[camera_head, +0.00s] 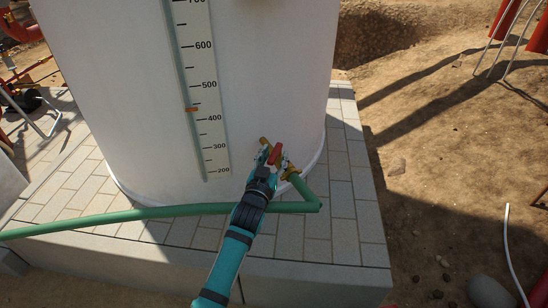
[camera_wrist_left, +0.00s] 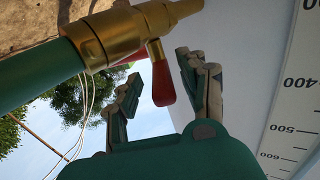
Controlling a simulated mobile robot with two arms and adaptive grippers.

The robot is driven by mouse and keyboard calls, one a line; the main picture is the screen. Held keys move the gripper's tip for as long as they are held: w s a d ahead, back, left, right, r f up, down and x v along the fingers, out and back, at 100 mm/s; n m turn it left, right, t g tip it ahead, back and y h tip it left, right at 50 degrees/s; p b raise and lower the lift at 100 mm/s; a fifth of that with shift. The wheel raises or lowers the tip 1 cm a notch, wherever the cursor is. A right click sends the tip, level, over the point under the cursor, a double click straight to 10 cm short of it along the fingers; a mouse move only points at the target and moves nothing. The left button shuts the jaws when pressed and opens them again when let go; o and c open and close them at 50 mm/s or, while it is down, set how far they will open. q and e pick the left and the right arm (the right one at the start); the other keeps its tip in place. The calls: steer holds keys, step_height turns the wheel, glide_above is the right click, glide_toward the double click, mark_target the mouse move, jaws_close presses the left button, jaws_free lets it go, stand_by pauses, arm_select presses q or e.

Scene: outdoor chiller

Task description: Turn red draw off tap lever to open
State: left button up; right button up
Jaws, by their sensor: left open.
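The red tap lever (camera_head: 275,154) shows at the foot of the white tank, at the tip of my left arm. In the left wrist view the red lever (camera_wrist_left: 162,84) hangs from the brass tap (camera_wrist_left: 118,36) and lies between my two fingers. My left gripper (camera_wrist_left: 160,88) is open around the lever, with a gap visible on the left; contact on the right side is hard to tell. In the head view my left gripper (camera_head: 269,168) partly hides the tap, and brass (camera_head: 292,171) shows beside it. My right gripper is not in view.
The white tank (camera_head: 120,80) with a level scale (camera_head: 205,90) stands on a paved plinth (camera_head: 345,220). A green hose (camera_head: 130,214) runs from the tap across the plinth to the left. Bare ground lies to the right, with a pale hose (camera_head: 510,250) on it.

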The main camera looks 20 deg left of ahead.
arm_select(q)
steer(key=shift+s, duration=0.25)
steer(key=s, duration=1.1)
steer(key=shift+s, duration=0.25)
steer(key=shift+a, duration=0.1)
